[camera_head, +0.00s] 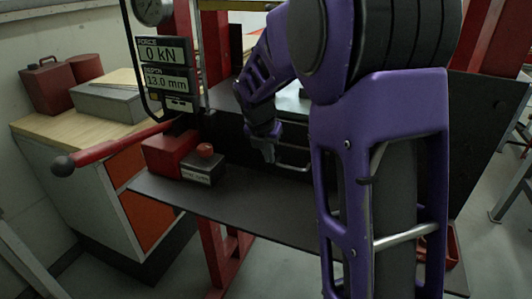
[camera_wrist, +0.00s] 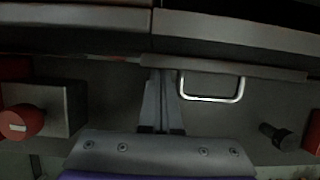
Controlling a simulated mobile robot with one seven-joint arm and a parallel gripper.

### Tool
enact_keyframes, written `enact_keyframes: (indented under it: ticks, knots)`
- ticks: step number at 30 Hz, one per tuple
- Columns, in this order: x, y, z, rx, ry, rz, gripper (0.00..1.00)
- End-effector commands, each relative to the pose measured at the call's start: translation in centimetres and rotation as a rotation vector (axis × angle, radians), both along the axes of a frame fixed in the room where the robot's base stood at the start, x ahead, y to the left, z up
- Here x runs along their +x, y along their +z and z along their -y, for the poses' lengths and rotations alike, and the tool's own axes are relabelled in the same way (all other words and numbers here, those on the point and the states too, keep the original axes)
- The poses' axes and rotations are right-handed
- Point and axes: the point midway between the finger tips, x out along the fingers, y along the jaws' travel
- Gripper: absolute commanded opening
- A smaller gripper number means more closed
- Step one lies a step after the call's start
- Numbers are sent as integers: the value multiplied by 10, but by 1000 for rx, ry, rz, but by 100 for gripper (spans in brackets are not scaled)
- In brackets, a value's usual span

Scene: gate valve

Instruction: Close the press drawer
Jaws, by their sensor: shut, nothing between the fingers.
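The press drawer has a dark front with a silver bar handle (camera_head: 293,166), partly hidden behind my purple arm in the head view. In the wrist view the handle (camera_wrist: 211,98) is a bright loop standing out from the dark drawer front (camera_wrist: 270,70). My gripper (camera_head: 268,155) is shut and empty, just left of the handle. In the wrist view its fingertips (camera_wrist: 161,75) are together, at the drawer front beside the handle's left end. I cannot tell whether they touch the front. How far out the drawer stands is unclear.
A red and grey pump block (camera_head: 197,166) with a long red lever (camera_head: 110,147) stands at the left on the dark shelf (camera_head: 250,212). A display (camera_head: 165,65) reads 0 kN and 13.0 mm. A wooden-topped cabinet (camera_head: 60,125) stands further left. The shelf's front is clear.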

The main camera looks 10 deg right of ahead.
Motion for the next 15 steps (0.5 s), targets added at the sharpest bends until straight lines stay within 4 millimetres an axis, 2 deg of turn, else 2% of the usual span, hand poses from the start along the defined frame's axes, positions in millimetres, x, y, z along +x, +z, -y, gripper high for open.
enact_keyframes:
  ticks: [11, 15]
  knots:
    - [2, 4, 3, -3, -3, 10, 0]
    - [-1, 18, 0, -3, -3, 13, 0]
